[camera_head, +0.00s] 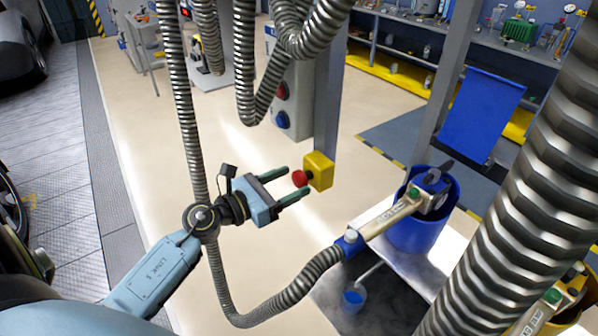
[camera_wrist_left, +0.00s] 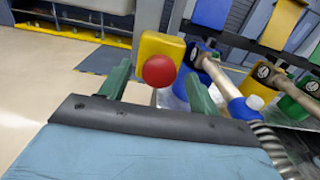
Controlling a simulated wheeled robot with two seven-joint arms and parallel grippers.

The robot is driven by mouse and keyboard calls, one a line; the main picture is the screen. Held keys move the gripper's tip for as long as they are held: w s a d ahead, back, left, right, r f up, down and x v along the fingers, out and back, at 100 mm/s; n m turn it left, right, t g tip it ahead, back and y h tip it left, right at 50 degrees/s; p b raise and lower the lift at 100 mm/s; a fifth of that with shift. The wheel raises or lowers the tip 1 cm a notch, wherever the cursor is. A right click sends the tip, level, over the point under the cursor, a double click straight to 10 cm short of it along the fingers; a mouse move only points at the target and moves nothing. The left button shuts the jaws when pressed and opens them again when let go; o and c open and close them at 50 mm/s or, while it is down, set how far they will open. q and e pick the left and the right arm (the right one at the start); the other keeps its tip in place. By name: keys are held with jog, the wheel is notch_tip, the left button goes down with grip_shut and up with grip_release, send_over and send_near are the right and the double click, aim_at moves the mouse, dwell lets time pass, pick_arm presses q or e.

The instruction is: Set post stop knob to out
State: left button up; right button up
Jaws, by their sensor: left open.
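The post stop knob (camera_head: 300,178) is a round red button on a yellow box (camera_head: 319,171) fixed to a grey post (camera_head: 328,90). In the left wrist view the red knob (camera_wrist_left: 159,71) sits between my two green fingers, in front of the yellow box (camera_wrist_left: 160,46). My left gripper (camera_head: 293,183) is open, its fingers pointing at the knob, one on each side. I cannot tell whether the fingers touch it. My right gripper does not show in either view.
A blue barrel (camera_head: 425,225) with a nozzle (camera_head: 385,217) on a ribbed hose stands right of the post. Large hoses hang around my arm. A workbench (camera_head: 490,40) stands at the back.

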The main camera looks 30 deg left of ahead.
aim_at(295, 180)
pick_arm(q)
jog(key=shift+x, duration=1.6)
jog(key=shift+s, duration=0.1)
grip_shut()
jog(key=shift+s+a+f, duration=0.1)
jog(key=shift+s+a, duration=0.15)
jog(key=shift+s, duration=0.35)
jog(key=shift+c, duration=2.2)
grip_release()
jog(key=o, duration=0.4)
jog(key=shift+s, duration=0.1)
jog(key=shift+o, duration=0.2)
